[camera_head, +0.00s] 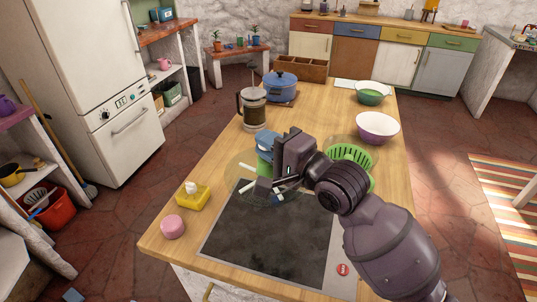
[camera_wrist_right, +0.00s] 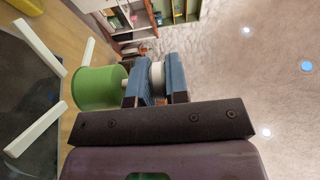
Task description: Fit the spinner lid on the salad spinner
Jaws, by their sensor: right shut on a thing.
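The salad spinner (camera_head: 349,153), a green slotted basket that seems to sit in a clear bowl, stands on the counter right of my right gripper. My arm hides its lower part. The spinner lid (camera_head: 249,191) looks like a clear disc with white strips, left of the spinner and over the back of the cooktop. In the right wrist view, my right gripper (camera_wrist_right: 157,82) is shut on a white knob beside a green cylinder (camera_wrist_right: 98,88), which seems part of the lid. The right gripper (camera_head: 272,184) partly hides the lid in the head view. My left gripper is not in view.
A French press (camera_head: 253,108), a blue pot (camera_head: 281,86) and a wooden box (camera_head: 300,68) stand farther back. A purple-white bowl (camera_head: 378,128) and green bowl (camera_head: 372,93) are behind the spinner. A yellow tissue box (camera_head: 193,197) and pink item (camera_head: 173,227) sit left of the cooktop (camera_head: 265,240).

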